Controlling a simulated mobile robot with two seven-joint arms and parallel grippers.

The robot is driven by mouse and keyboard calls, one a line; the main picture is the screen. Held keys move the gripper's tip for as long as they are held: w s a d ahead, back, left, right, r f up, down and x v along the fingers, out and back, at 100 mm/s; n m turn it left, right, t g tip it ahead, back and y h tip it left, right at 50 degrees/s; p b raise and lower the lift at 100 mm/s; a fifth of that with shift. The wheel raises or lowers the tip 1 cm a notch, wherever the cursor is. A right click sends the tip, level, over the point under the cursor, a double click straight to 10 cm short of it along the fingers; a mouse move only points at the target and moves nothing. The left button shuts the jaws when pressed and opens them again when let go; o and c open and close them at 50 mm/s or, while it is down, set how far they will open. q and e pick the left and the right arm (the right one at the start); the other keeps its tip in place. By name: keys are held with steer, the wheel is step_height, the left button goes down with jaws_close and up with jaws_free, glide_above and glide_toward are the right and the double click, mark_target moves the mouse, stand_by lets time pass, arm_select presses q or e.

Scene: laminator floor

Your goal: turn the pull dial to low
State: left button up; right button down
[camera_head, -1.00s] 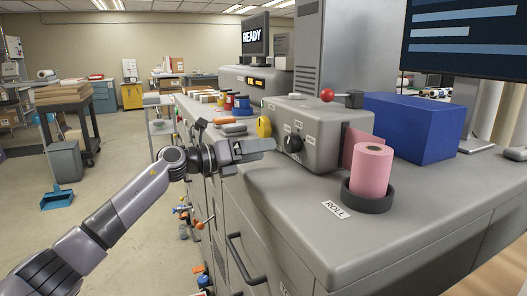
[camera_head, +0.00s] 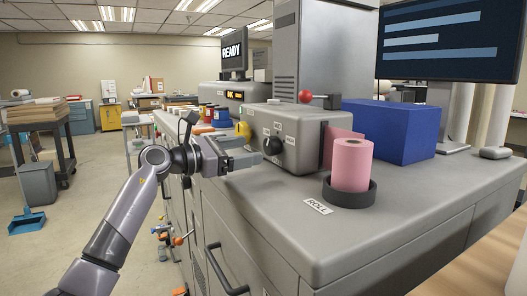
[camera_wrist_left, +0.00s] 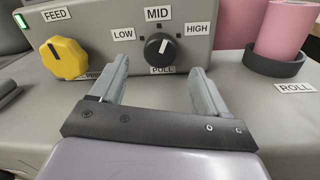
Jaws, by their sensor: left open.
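The pull dial (camera_wrist_left: 160,48) is a round black knob on the front of the grey laminator unit (camera_head: 305,145). In the left wrist view LOW (camera_wrist_left: 123,34) is at its left, MID above, HIGH at its right and PULL below. Its white mark points up and slightly right, near MID. The dial also shows in the head view (camera_head: 273,145). My left gripper (camera_head: 252,150) is open and empty in front of the dial. In the left wrist view its fingers (camera_wrist_left: 158,75) stand apart, one to each side of and short of the dial. My right gripper is not in view.
A yellow FEED knob (camera_wrist_left: 64,58) sits left of the dial. A pink roll (camera_head: 351,165) stands in a dark holder at the right, by a ROLL label. A blue box (camera_head: 390,130) is behind it. A red-balled lever (camera_head: 305,96) tops the unit.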

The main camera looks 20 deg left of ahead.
mark_target(267, 147)
arm_select(q)
steer(key=shift+p+x, duration=0.4)
steer(key=shift+x, duration=2.5)
steer(key=c, duration=1)
